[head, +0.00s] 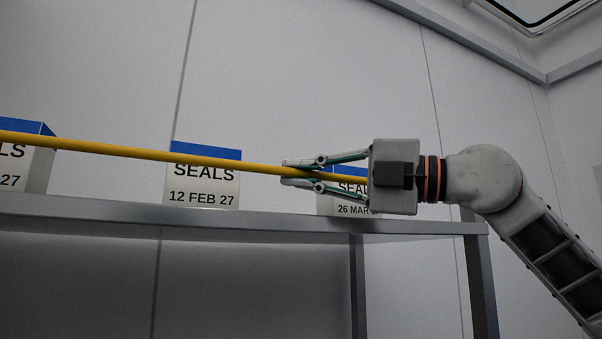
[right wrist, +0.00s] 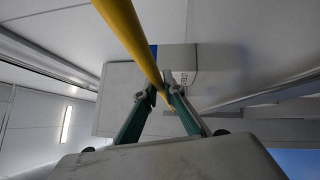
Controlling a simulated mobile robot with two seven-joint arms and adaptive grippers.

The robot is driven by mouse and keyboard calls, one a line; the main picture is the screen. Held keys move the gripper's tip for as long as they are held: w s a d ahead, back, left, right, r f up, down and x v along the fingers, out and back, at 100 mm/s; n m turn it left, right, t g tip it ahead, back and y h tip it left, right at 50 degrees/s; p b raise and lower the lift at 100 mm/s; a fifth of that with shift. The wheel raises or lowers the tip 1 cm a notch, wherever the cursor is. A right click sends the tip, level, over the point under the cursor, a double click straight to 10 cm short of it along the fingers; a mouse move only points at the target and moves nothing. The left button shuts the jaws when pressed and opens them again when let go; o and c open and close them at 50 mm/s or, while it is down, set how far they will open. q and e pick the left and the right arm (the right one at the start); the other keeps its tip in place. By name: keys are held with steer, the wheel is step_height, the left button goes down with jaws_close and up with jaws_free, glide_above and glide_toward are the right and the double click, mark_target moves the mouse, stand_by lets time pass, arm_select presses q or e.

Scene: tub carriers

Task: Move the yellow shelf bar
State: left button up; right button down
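The yellow shelf bar (head: 150,154) runs across the head view from the left edge to my right gripper, in front of the boxes and above the shelf edge. It slopes slightly down to the right. My right gripper (head: 284,172) has one finger above the bar and one below, both close against it. In the right wrist view the bar (right wrist: 130,38) passes between the fingertips of the right gripper (right wrist: 161,88). The bar's left end is out of view. My left gripper is not in view.
A grey metal shelf (head: 250,219) holds several white boxes with blue tops. One reads "SEALS 12 FEB 27" (head: 202,188). Another box (head: 350,209) is partly hidden behind my right gripper, and a third (head: 35,172) stands at the left. A panelled wall is behind.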

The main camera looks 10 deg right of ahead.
steer(key=shift+r, duration=0.35)
step_height(320, 180, up, 5)
steer(key=shift+w+r+p, duration=0.1)
steer(key=shift+p, duration=0.95)
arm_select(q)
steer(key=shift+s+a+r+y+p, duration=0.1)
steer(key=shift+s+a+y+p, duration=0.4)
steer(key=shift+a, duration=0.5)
arm_select(e)
steer(key=w+a+r, duration=0.1)
steer(key=w+r, duration=0.2)
steer(key=r, duration=0.6)
steer(key=shift+w, duration=0.15)
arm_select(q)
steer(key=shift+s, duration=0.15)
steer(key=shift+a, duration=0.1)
